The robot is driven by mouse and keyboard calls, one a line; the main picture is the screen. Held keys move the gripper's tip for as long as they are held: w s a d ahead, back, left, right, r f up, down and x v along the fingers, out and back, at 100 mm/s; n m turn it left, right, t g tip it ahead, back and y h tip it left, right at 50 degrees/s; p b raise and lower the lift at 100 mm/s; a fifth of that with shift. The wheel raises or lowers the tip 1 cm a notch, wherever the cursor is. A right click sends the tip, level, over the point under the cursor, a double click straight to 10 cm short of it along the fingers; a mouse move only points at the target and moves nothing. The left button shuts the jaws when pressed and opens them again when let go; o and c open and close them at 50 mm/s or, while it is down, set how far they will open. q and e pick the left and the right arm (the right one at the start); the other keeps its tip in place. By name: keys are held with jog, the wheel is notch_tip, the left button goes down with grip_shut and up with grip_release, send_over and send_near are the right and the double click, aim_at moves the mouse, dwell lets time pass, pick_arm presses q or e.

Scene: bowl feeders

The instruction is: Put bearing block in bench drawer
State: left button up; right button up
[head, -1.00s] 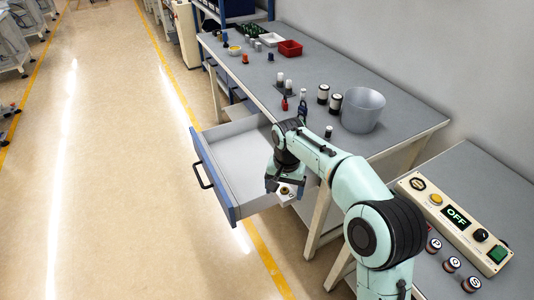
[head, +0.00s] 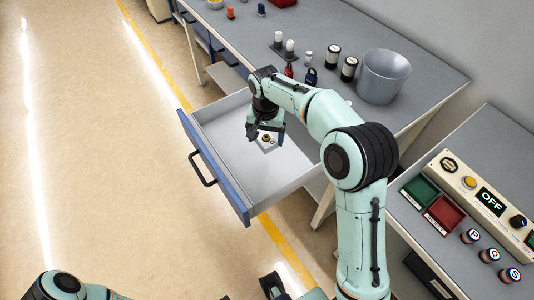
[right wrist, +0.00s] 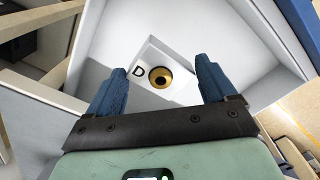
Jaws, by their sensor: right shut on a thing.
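The bearing block (right wrist: 146,60) is white, with a gold ring around a dark bore and a letter D. My right gripper (head: 266,138) is shut on it, with a blue finger at each side in the right wrist view (right wrist: 160,82). In the head view, the block (head: 269,146) shows small under the gripper. The bench drawer (head: 228,122) is pulled open, with pale grey walls and a blue front. The gripper and block are over its inside; I cannot tell whether the block touches the floor.
The grey bench (head: 330,30) carries a grey bin (head: 383,77), dark and white cylinders and small bottles behind the drawer. At right, another table holds a control box (head: 487,200) reading OFF, green and red trays (head: 444,214) and round knobs. The drawer's inside looks otherwise empty.

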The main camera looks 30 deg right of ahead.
aim_at(266, 138)
notch_tip(266, 138, down, 15)
jog(key=shift+f+b, duration=0.1)
jog(key=shift+b, duration=0.7)
jog(key=shift+f, duration=0.15)
jog(key=o, duration=1)
jog(key=shift+o, duration=0.2)
notch_tip(266, 138, up, 12)
jog(key=shift+r+p, duration=0.2)
jog(key=shift+p, duration=0.5)
